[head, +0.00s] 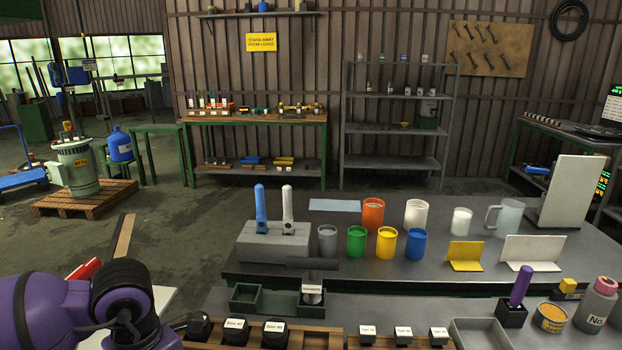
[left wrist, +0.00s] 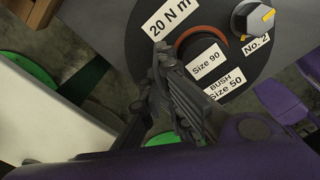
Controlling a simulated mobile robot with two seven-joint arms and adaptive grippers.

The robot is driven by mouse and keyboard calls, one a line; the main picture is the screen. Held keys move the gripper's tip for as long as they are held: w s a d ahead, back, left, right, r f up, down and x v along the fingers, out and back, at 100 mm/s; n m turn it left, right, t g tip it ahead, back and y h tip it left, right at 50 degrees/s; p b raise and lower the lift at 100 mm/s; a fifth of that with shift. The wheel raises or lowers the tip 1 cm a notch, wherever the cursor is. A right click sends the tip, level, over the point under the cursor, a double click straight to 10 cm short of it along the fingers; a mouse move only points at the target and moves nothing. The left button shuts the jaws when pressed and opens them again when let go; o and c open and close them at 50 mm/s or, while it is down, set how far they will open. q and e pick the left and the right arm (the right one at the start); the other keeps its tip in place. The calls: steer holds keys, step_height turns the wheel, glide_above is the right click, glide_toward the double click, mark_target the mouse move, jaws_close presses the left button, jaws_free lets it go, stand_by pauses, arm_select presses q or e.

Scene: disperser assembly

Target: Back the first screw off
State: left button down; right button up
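In the left wrist view, a round dark plate (left wrist: 137,49) carries labels reading "20 N m", "Size 90", "BUSH Size 50" and "No. 2". In the head view only my purple left arm shows at lower left. My right gripper is not in view.
A grey bench (head: 460,285) holds a grey block (head: 262,243) with blue and white handles, several coloured cups and folded cards. In front are a wooden rack (head: 335,338) of sized sockets and a grey tray (head: 480,333). A green machine (head: 78,170) stands on a pallet at left.

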arm_select(q)
steer(key=shift+w+a+f, duration=0.1)
steer(key=shift+w+a, duration=0.1)
steer(key=shift+a, duration=0.2)
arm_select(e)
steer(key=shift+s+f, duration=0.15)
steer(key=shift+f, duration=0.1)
arm_select(q)
steer(key=shift+w+a+b, duration=0.15)
steer(key=shift+a+b, duration=0.15)
steer(key=shift+a, duration=0.05)
steer(key=shift+w, duration=0.2)
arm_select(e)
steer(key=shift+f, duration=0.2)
arm_select(q)
steer(key=shift+w, duration=0.2)
step_height(320, 180, up, 6)
steer(key=p, duration=0.2)
steer(key=shift+p, duration=0.3)
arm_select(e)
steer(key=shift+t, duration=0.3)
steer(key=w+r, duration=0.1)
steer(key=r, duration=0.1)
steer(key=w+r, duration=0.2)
arm_select(q)
steer(key=shift+d, duration=0.15)
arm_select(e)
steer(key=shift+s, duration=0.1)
